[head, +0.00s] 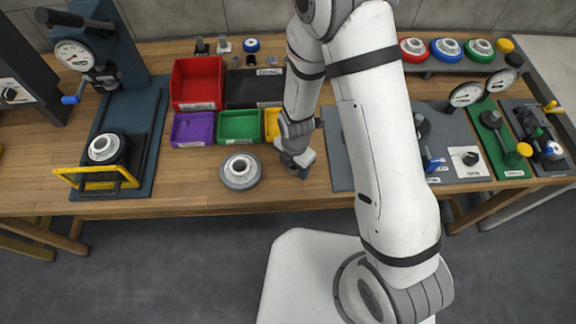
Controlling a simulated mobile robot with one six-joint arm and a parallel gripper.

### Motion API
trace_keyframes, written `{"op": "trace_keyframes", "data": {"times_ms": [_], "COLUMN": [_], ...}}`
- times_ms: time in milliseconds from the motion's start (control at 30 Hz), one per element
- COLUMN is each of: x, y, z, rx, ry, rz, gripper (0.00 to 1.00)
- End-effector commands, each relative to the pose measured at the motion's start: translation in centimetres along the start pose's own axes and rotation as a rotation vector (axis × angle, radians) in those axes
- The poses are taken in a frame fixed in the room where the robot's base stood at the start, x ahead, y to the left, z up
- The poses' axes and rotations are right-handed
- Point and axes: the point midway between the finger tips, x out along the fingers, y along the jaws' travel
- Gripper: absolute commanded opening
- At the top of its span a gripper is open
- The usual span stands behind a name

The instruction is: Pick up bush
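My gripper (303,174) points down low over the front part of the wooden bench (200,204), just right of a grey round hub (238,180). My arm and wrist cover most of the gripper, so its fingers are too small and hidden to tell whether they are open or shut. I cannot make out a bush for certain. Small dark parts (222,44) stand at the back of the bench, but I cannot tell whether one is a bush. Whether anything is between the fingers is unclear.
Red (197,107), purple (193,144) and green bins (240,141) stand left of my arm. A press (88,60) with a yellow guard is at the left. A grey mat (342,165) with gauges beyond it lies right.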

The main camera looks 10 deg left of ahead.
Motion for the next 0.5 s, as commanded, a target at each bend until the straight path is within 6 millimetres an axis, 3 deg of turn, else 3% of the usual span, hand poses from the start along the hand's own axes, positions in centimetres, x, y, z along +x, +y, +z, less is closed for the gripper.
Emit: {"op": "trace_keyframes", "data": {"times_ms": [500], "x": [-0.03], "y": [-0.03], "z": [0.04], "rx": [0.001], "ry": [0.0], "rz": [0.0], "gripper": [0.19]}}
